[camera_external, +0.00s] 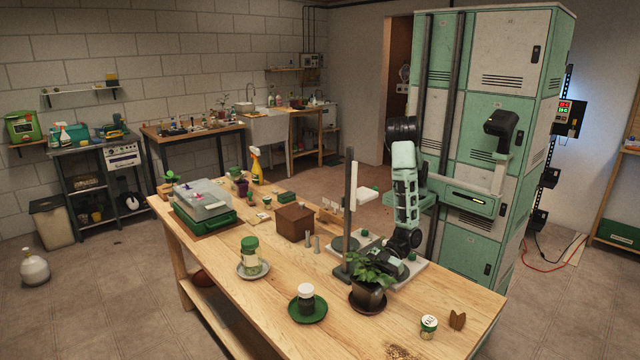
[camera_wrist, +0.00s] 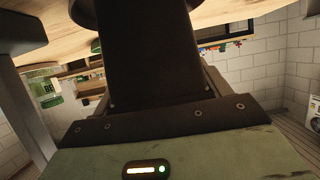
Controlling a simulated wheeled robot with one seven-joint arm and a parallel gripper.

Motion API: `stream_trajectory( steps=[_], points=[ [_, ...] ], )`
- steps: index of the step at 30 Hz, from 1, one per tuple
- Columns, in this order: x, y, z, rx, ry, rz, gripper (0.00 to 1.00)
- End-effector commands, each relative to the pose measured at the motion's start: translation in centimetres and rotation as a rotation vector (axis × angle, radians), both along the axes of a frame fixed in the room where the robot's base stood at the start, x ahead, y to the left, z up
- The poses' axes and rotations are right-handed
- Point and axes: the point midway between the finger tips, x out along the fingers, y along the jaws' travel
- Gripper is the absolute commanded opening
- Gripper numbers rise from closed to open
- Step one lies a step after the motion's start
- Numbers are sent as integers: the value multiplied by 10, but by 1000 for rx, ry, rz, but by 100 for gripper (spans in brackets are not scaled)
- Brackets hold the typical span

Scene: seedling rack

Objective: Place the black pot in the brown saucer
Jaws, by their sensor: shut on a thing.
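The black pot (camera_external: 370,297) holds a leafy green plant (camera_external: 368,271) and stands upright near the front right of the table in the external view. A dark brown saucer (camera_external: 353,302) shows as a rim around the pot's lower part; I cannot tell whether the pot rests on it or hangs just above. My gripper (camera_external: 384,268) is at the pot's far upper side, shut on the pot, with its fingertips partly hidden by leaves. In the wrist view a large dark shape fills the middle and hides the grip.
A grey post (camera_external: 349,215) rises close behind the pot. A green saucer (camera_external: 307,309) with a white-lidded jar is to the left, and a pale saucer (camera_external: 253,269) with a green-lidded jar is beyond. A small jar (camera_external: 428,326) is to the right. The table's front edge is bare.

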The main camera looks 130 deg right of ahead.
Motion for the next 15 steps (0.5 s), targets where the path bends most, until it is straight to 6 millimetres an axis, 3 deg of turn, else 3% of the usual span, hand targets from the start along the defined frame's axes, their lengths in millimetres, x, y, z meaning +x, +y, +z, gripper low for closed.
stream_trajectory(
  steps=[1,3,15],
  points=[
    [0,0,-2,0,0,0,79],
    [0,0,-1,0,0,0,98],
    [-3,0,4,-1,1,1,98]
  ],
)
